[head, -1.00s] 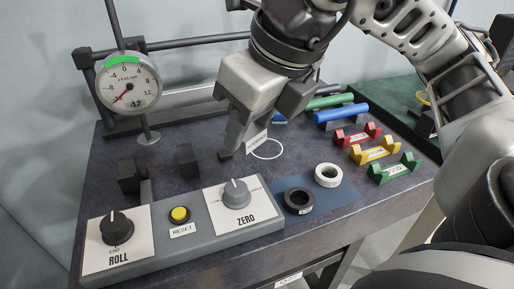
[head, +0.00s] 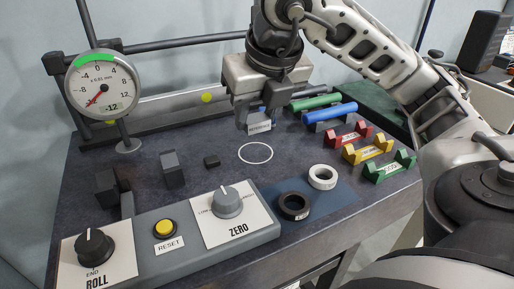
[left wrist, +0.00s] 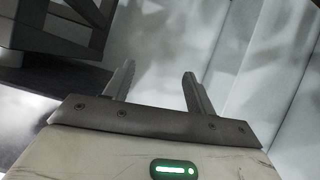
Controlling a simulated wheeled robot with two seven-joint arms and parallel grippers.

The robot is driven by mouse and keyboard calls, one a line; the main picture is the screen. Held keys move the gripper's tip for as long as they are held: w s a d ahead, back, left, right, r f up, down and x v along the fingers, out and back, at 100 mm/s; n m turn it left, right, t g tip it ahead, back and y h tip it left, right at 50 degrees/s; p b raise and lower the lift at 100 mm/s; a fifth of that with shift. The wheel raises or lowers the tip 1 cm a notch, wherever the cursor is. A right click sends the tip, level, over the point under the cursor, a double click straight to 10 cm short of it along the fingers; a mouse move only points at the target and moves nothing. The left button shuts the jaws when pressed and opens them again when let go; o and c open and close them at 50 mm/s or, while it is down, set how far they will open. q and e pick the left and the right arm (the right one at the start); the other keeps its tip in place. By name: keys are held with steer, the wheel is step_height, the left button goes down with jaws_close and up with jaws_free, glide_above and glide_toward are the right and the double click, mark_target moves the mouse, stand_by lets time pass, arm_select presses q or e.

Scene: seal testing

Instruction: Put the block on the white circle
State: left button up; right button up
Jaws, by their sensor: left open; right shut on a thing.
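My right gripper (head: 259,122) is shut on the block (head: 260,127), behind and slightly right of the white circle. A pale labelled face of the block shows between the fingers; the rest is mostly hidden. The white circle (head: 256,145) is a thin ring outline on the dark table, and its inside is empty. The block is apart from the circle in the picture; its exact height above the table is hard to tell. My left gripper (left wrist: 158,78) is open and empty in the left wrist view, and out of the head view.
The control panel (head: 160,266) with knobs is in front. White (head: 322,170) and black (head: 294,199) rings lie right. Coloured cradles (head: 369,149) and rods stand at right. A dial gauge (head: 101,84) stands left.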

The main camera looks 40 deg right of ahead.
glide_toward(254, 151)
steer(key=shift+w+d+f, duration=0.1)
steer(key=shift+w+f, duration=0.5)
steer(key=shift+w, duration=0.1)
steer(key=shift+w+d+f+b, duration=0.2)
steer(key=shift+w+f+b, duration=0.15)
steer(key=shift+f, duration=0.1)
step_height(254, 151, down, 3)
steer(key=shift+w+d+r+b, duration=0.15)
steer(key=shift+d+r+b, duration=0.05)
steer(key=shift+b, duration=0.1)
steer(key=shift+f, duration=0.5)
arm_select(q)
steer(key=shift+d+f, duration=0.25)
steer(key=shift+f, duration=0.2)
steer(key=shift+f, duration=0.2)
arm_select(e)
steer(key=shift+f, duration=0.15)
